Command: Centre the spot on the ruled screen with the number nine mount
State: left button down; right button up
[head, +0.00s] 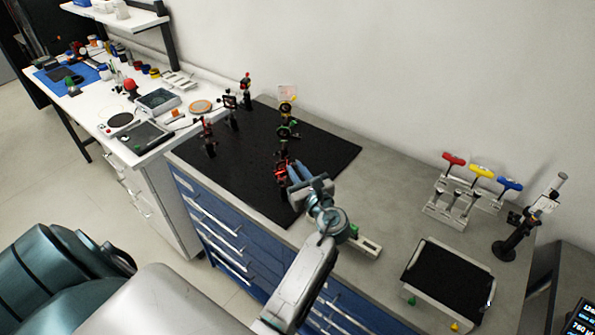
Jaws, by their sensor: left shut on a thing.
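Several small dark optical mounts with red or green parts stand on the black breadboard (240,155). My left gripper (292,172) is over the front right part of the board, its bluish fingers shut on a black and red mount (281,172). The fingers partly cover this mount, and its number is too small to read. A mount with a green ring (286,130) stands just behind it. A small pale card (288,92), perhaps the ruled screen, stands at the back of the board; no spot or ruling can be made out. My right gripper is not in view.
Red, yellow and blue T-handled tools (482,171) stand in a rack on the right. A black-lined tray (447,280) lies in front of them, beside a dark post stand (510,245). A cluttered white bench (180,110) is at left.

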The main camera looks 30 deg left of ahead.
pick_arm(q)
jog(key=shift+f, duration=0.1)
jog(key=shift+n+b, duration=0.6)
jog(key=shift+b, duration=0.1)
jog(key=shift+f+n+b, duration=0.1)
jog(key=shift+n+b, duration=0.6)
jog(key=n+b, duration=0.7)
jog(key=shift+a, duration=0.1)
jog(key=n+b, duration=0.2)
jog(key=shift+n, duration=0.3)
jog(key=shift+r+n+b, duration=0.25)
jog(key=shift+n+b, duration=0.55)
jog(key=shift+n, duration=0.1)
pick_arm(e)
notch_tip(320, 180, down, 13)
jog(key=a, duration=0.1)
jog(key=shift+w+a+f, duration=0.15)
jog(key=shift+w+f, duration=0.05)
pick_arm(q)
jog(key=shift+r, duration=0.1)
jog(key=shift+a, duration=0.1)
